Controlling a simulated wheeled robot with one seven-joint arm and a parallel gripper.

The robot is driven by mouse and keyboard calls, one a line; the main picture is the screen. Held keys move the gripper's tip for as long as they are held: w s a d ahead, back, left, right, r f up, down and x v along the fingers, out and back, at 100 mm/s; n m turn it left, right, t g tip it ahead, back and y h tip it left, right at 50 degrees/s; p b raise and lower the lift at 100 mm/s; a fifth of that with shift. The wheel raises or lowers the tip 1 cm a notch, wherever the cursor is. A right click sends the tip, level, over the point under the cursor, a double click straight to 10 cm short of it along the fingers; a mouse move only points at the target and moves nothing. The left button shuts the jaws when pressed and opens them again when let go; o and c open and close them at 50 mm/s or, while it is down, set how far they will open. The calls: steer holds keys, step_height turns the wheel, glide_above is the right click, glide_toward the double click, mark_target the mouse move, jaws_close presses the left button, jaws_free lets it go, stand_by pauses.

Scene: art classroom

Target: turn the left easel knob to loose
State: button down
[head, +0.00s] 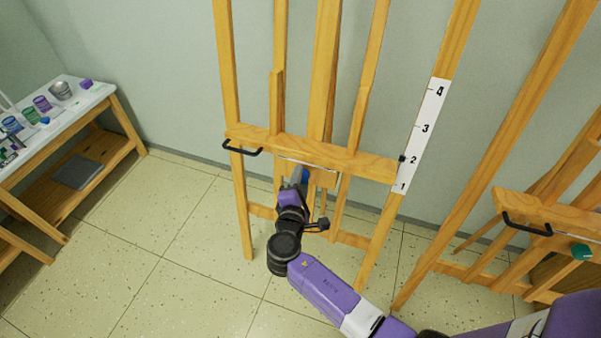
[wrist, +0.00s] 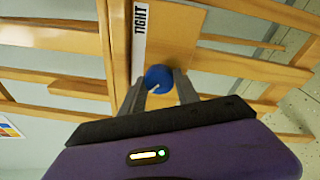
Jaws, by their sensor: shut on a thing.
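The left easel (head: 228,80) is a tall wooden frame with a crossbar (head: 345,160). Its round blue knob (wrist: 158,74) sits below the crossbar, on a wooden block, and shows as a small blue patch in the head view (head: 305,175). My gripper (wrist: 159,84) is shut on the knob, with one finger on each side of it. A short white mark shows near the knob's lower left edge in the wrist view. A white label (wrist: 139,30) beside the knob reads TIGHT. No loose marking is readable. The arm hides most of the knob in the head view.
A white scale (head: 422,135) numbered 1 to 4 runs up the easel's right leg. A black handle (head: 242,149) sticks out at the crossbar's left. Another easel with a green knob (head: 581,251) stands right. A table (head: 83,100) with jars is left. Open tiled floor lies between.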

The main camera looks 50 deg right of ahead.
steer(key=shift+n+p, duration=0.5)
steer(key=shift+n, duration=0.1)
steer(key=shift+r, duration=0.1)
steer(key=c, duration=0.9)
jaws_free()
steer(key=shift+a, duration=0.1)
steer(key=v, duration=0.7)
steer(key=shift+s+a, duration=0.2)
steer(key=shift+a, duration=0.05)
steer(key=shift+r, duration=0.1)
